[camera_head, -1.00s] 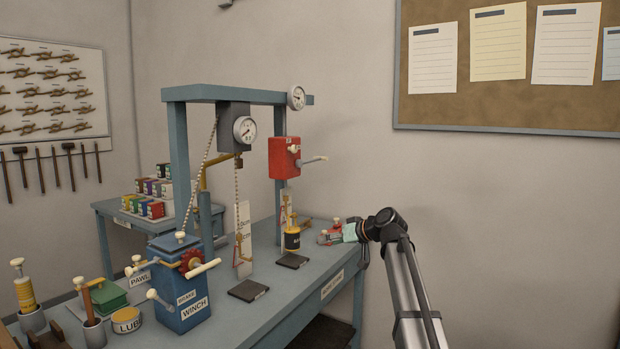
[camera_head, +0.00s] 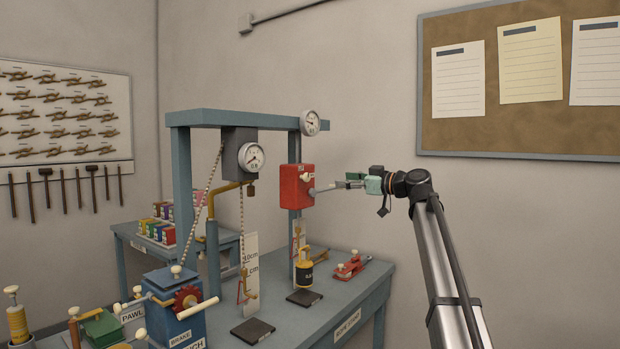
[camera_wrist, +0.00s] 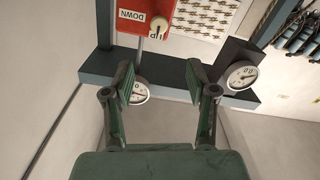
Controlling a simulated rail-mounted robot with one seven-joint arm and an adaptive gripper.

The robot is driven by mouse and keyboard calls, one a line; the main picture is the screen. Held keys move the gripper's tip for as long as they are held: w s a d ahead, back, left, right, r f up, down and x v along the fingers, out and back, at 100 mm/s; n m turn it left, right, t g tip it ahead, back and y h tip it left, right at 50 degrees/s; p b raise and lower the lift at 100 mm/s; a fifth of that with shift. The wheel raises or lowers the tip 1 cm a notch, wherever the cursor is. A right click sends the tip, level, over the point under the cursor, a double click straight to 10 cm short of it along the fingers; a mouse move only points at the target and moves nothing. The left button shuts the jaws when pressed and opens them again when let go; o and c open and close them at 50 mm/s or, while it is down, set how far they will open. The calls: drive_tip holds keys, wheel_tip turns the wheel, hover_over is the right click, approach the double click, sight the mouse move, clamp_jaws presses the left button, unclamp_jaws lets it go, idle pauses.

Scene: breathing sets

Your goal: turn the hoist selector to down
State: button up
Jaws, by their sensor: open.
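The red hoist box (camera_head: 296,187) hangs on the far post of the blue frame. Its cream selector knob (camera_head: 307,177) is on the front; a thin grey rod (camera_head: 324,189) sticks out to the right. In the wrist view the box (camera_wrist: 118,16) appears upside down at the top, with a DOWN label (camera_wrist: 132,15). The selector knob (camera_wrist: 159,24) lies beside the partly covered UP label. My gripper (camera_head: 347,184) is to the right of the box, at about its height. In the wrist view its fingers (camera_wrist: 159,82) are apart, with nothing between them, short of the knob.
The blue frame's top beam (camera_head: 235,118) carries two dial gauges (camera_head: 251,157) (camera_head: 310,123). Below stand a weight (camera_head: 305,271), a red clamp-like tool (camera_head: 350,267) and a blue winch (camera_head: 175,318) on the bench. The space right of the box is free apart from my arm.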

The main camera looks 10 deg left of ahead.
sight(308, 176)
drive_tip(key=p+x, duration=0.1)
drive_tip(key=x, duration=1.3)
drive_tip(key=shift+w+a+f+p, duration=0.1)
drive_tip(key=shift+w+a+p, duration=0.1)
drive_tip(key=shift+p, duration=0.1)
clamp_jaws()
